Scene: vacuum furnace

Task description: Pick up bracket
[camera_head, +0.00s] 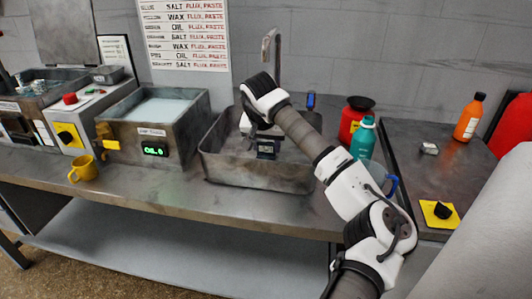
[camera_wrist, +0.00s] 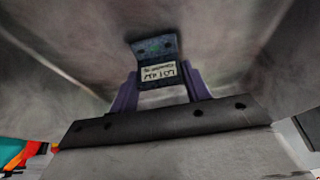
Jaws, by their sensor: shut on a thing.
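The bracket (camera_wrist: 155,48) is a dark, speckled blue-green angled piece with a white label bearing printed text, upside down in the wrist view. My gripper (camera_wrist: 158,80) has two purple fingers, one on each side of the bracket, and is shut on it. In the head view my gripper (camera_head: 267,150) is inside the grey metal basin (camera_head: 262,178), partly hidden by my wrist. The bracket cannot be clearly told from the gripper there. I cannot tell whether the bracket touches the basin floor.
The basin walls stand close around my gripper, with a tall faucet (camera_head: 277,55) behind. A red bottle (camera_head: 349,125) and a teal bottle (camera_head: 363,140) stand right of it. Left are a bath with a display (camera_head: 155,151) and a yellow mug (camera_head: 85,170).

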